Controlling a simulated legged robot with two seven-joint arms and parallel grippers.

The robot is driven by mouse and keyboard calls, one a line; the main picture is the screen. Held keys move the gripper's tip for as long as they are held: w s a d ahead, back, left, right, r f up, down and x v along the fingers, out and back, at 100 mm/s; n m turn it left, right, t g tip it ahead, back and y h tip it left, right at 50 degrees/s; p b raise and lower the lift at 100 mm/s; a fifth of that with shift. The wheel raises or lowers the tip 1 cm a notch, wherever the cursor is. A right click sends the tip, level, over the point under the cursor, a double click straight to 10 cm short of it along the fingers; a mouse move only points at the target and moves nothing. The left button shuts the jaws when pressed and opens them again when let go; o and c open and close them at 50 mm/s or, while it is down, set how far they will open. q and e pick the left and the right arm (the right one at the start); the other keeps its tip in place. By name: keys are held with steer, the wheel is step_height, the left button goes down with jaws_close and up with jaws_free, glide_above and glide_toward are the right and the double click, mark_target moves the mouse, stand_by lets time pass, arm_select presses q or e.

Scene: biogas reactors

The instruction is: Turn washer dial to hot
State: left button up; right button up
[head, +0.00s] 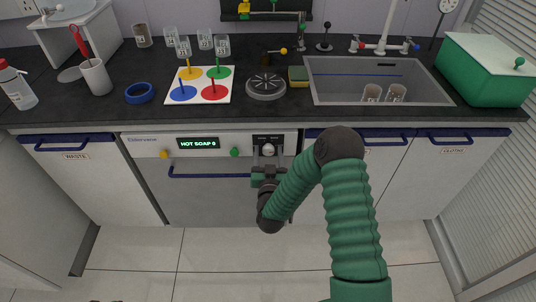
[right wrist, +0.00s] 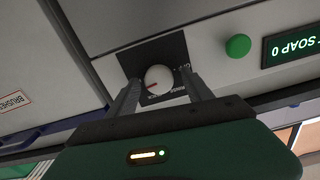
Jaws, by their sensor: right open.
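The white round washer dial (head: 268,149) sits on a black plate at the right of the washer's front panel. In the right wrist view the dial (right wrist: 158,78) shows a short red mark on its lower left. The washer's display (head: 198,143) reads "HOT SOAP 0". My right gripper (head: 268,157) is open in front of the dial. In the right wrist view its two fingers (right wrist: 161,92) stand on either side of the dial, with gaps visible. My left gripper is not in view.
A green button (head: 234,152) and a yellow button (head: 164,154) are on the washer panel. A blue handle (head: 209,175) runs below the display. The black counter above holds a coloured board (head: 199,86), a burner-like disc (head: 265,87) and a sink (head: 380,80). The floor in front is clear.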

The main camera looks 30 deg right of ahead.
steer(key=shift+d+f, duration=0.1)
steer(key=shift+d, duration=0.2)
steer(key=shift+c, duration=0.7)
steer(key=shift+a, duration=0.3)
steer(key=c, duration=0.7)
jaws_close()
steer(key=shift+m, duration=0.3)
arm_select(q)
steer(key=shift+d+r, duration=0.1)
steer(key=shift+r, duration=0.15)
arm_select(e)
steer(key=shift+m, duration=0.5)
steer(key=o, duration=0.8)
jaws_free()
steer(key=shift+d, duration=0.1)
steer(key=shift+o, duration=0.2)
